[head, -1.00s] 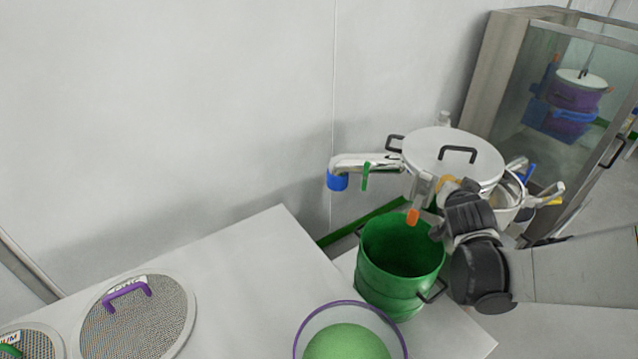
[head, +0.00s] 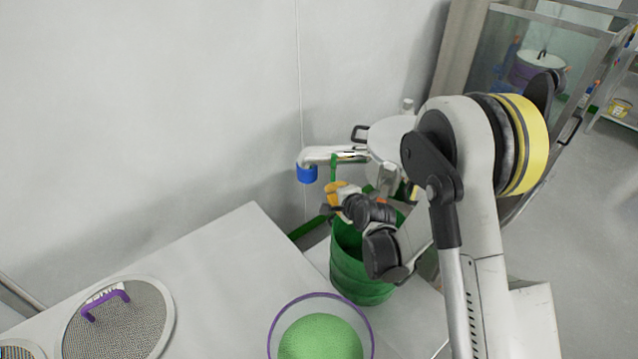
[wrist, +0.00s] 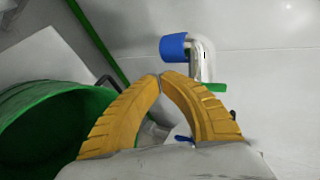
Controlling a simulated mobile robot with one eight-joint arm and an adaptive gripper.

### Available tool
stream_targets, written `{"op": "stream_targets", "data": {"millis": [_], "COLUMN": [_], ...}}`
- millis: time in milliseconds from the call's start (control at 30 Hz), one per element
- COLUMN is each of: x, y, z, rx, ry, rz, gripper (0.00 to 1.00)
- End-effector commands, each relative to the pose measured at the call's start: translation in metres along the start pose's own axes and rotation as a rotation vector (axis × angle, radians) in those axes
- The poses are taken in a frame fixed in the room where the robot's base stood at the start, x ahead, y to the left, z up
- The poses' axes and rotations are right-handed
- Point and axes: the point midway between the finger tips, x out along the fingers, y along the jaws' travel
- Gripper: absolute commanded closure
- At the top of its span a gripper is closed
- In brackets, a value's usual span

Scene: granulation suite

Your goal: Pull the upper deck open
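My gripper (head: 340,195) is beside the green bucket's rim, just below the spout in the head view. In the wrist view its yellow fingertips (wrist: 161,78) meet with nothing seen between them. The sieving machine's white round top (head: 388,135) is partly hidden by my arm. A pale spout (head: 325,155) with a blue end (head: 307,173) juts left from it. A green bar (head: 334,172) hangs by the spout, and a green piece (wrist: 214,87) shows beside it in the wrist view, apart from my fingers. I cannot tell the decks apart.
A purple-rimmed bowl (head: 285,318) of green material and a mesh sieve (head: 120,330) with a purple handle are at the front. A glass-sided cabinet (head: 475,60) stands behind right.

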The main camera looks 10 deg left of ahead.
Motion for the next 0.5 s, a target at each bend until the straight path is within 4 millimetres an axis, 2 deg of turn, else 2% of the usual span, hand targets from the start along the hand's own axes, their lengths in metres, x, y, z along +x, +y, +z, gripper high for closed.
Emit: {"op": "stream_targets", "data": {"millis": [500], "x": [0.101], "y": [0.000], "z": [0.000], "rx": [-0.005], "ry": [0.001], "rz": [0.000], "gripper": [1.00]}}
